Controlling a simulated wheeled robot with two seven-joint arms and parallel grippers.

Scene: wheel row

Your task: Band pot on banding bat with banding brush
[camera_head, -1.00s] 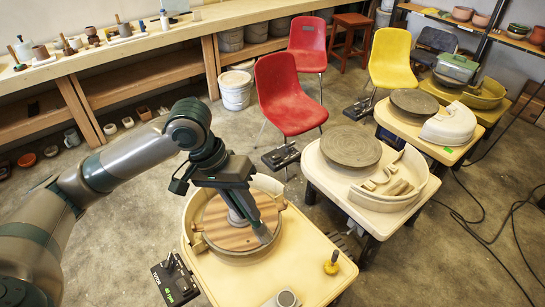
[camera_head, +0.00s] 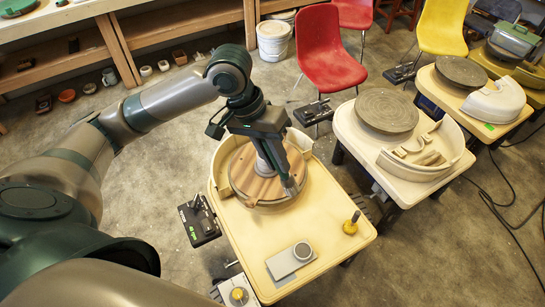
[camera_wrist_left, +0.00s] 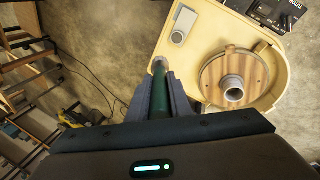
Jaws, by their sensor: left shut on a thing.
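In the head view the gripper hangs in front of the banding bat (camera_head: 243,178), a round wooden disc on the wheel. A small grey pot (camera_head: 262,166) stands upright near the middle of the bat, partly hidden by the gripper. The left wrist view shows the pot (camera_wrist_left: 233,89) from above, on the bat (camera_wrist_left: 252,66), with the brush tip to its left and apart from it. My right gripper is out of view.
The wheel's cream table (camera_head: 240,246) carries a grey slab with a round cup (camera_head: 302,251) and a yellow piece with a dark stick (camera_head: 350,227). A curved pan wall (camera_head: 217,160) rings the bat's far side. Another wheel (camera_head: 386,111) and a red chair (camera_head: 325,50) stand beyond.

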